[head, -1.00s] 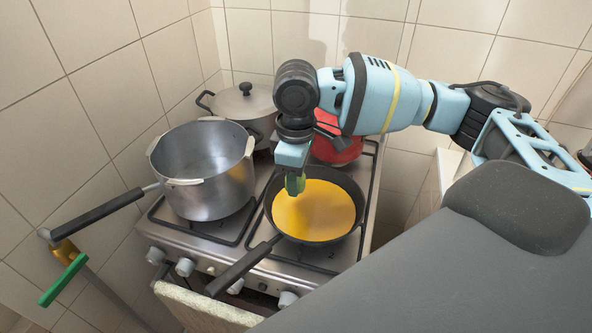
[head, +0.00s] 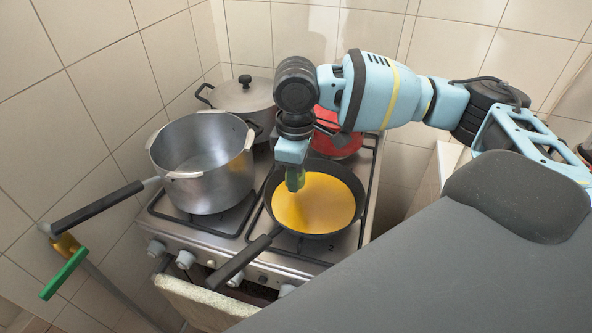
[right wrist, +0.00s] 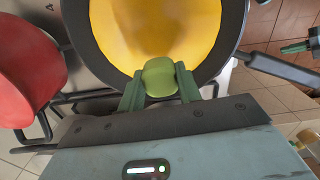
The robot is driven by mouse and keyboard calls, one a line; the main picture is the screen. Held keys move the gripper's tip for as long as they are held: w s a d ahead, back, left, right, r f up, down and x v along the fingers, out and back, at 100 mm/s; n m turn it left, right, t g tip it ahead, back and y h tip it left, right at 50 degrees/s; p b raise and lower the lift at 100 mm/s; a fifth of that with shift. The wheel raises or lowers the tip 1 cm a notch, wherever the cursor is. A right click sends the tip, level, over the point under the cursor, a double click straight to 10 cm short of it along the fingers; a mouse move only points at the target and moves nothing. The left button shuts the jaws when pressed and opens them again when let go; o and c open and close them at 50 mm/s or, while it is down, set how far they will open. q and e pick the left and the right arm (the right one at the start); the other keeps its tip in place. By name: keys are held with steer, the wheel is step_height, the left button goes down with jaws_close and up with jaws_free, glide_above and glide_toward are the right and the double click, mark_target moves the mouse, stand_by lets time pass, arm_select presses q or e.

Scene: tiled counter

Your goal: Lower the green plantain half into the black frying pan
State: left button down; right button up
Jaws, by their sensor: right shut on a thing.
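The black frying pan (head: 357,187) sits on the front of the stove, filled with a flat yellow layer (head: 318,207). My right gripper (head: 294,177) points down over the pan's back-left part. It is shut on the green plantain half (head: 295,183), which hangs low near the yellow surface. Whether it touches cannot be told. In the right wrist view, the plantain half (right wrist: 159,78) sits between the dark green fingers (right wrist: 158,88), against the yellow layer at the pan's near rim (right wrist: 110,68). My left gripper is not seen.
A large open metal pot (head: 205,195) stands left of the pan. A lidded pot (head: 240,95) and a red pot (head: 335,147) stand behind. A green-handled valve (head: 64,273) is at the lower left. The pan's handle (head: 240,264) points front-left.

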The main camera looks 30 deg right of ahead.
mark_target(296, 199)
steer(key=shift+f, duration=2.45)
stand_by(1.4)
steer(key=o, duration=1)
steer(key=shift+o, duration=0.2)
step_height(296, 199, up, 8)
steer(key=shift+f, duration=0.1)
steer(key=shift+s, duration=0.1)
